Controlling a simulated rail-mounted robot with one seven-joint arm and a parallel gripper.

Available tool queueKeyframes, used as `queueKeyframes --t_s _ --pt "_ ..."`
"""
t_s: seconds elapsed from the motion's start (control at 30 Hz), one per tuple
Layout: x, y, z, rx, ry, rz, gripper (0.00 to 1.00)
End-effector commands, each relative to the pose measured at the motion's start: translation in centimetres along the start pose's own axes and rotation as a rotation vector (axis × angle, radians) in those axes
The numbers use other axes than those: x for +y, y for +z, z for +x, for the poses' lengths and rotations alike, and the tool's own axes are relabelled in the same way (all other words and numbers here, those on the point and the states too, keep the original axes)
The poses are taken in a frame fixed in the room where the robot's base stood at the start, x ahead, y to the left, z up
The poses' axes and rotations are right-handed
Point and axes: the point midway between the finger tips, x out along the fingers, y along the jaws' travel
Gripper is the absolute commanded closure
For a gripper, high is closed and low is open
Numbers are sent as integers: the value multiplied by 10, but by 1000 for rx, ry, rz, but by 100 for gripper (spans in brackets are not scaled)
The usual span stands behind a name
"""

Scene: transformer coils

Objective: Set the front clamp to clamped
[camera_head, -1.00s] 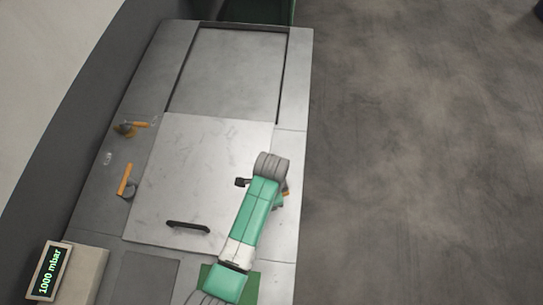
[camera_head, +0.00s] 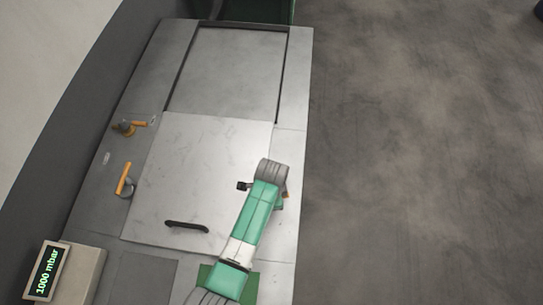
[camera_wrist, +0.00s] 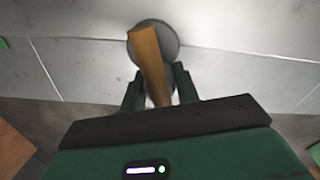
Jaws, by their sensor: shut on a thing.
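An orange clamp handle (camera_wrist: 149,60) on a round grey base (camera_wrist: 165,38) is in the wrist view. My gripper (camera_wrist: 159,84) has its two dark green fingers on either side of this handle and is shut on it. In the head view only a small orange bit of the handle (camera_head: 287,195) shows past my arm, at the right edge of the flat metal lid (camera_head: 180,165). My fingers are hidden under the arm there. The frames do not show clearly whether this clamp is clamped.
Two other orange-handled clamps, an upper one (camera_head: 139,124) and a lower one (camera_head: 123,179), stand left of the lid. A dark bar handle (camera_head: 187,226) is on the lid's near part. A display reading 1000 mbar (camera_head: 46,271) is at lower left. Open floor lies right.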

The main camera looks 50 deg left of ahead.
Motion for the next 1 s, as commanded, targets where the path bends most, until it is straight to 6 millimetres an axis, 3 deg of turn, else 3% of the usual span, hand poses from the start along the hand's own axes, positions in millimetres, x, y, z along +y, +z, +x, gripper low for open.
queueKeyframes --t_s 0.4,0.73,0.77,0.83,1.0 --pt "-1 2 -2 -3 0 461 91" --pt "-2 2 -1 -4 -2 486 91" --pt "-2 2 -1 -4 -2 486 64" --pt "-2 2 -1 -4 -2 485 51" --pt "-2 2 0 -3 -1 485 48"
